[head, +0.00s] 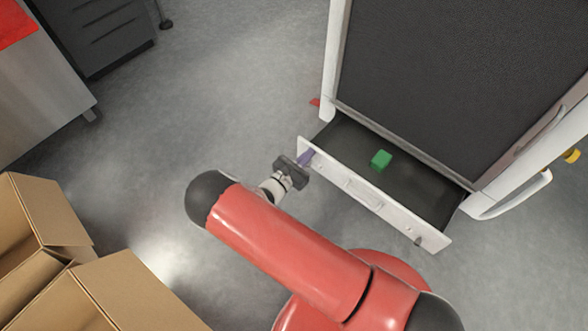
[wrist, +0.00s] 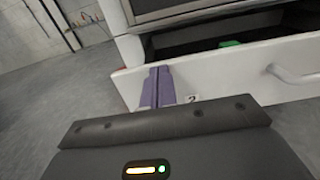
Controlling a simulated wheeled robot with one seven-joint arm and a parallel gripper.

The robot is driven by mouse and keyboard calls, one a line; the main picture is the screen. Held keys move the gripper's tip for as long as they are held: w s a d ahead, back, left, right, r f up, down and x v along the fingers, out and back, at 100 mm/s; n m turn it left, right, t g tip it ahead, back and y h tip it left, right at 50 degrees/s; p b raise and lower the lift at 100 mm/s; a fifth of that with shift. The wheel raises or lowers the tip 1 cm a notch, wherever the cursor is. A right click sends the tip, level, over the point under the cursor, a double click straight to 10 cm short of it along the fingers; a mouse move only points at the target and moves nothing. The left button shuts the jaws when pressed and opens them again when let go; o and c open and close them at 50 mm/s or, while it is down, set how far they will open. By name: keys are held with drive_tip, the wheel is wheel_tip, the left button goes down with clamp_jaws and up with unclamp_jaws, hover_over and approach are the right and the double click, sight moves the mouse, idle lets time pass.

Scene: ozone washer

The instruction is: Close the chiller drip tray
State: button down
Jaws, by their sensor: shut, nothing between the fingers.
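The chiller drip tray (head: 345,188) is a drawer with a white front and dark inside, pulled out at the base of the chiller (head: 455,75). A handle sits on its front. A green block (head: 381,159) lies inside it. My gripper (head: 305,157) is at the left end of the tray's front, its purple fingers shut and empty. In the wrist view the purple fingers (wrist: 157,88) are together against or just before the white tray front (wrist: 215,78), left of the handle (wrist: 292,74). I cannot tell whether they touch it.
Open cardboard boxes (head: 100,292) stand at the lower left. A grey cabinet (head: 45,95) and dark drawers (head: 100,35) stand at the upper left. The grey floor (head: 200,120) between them and the tray is clear. A white bar handle (head: 515,195) juts out at the chiller's right.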

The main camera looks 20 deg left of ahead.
drive_tip(key=b+x, duration=0.3)
drive_tip(key=x, duration=1.4)
drive_tip(key=shift+w+d, duration=0.15)
drive_tip(key=shift+w, duration=0.05)
drive_tip(key=shift+w+d, duration=0.2)
drive_tip(key=shift+w, duration=0.3)
drive_tip(key=shift+w+r, duration=0.15)
drive_tip(key=shift+w, duration=0.05)
drive_tip(key=shift+w, duration=0.1)
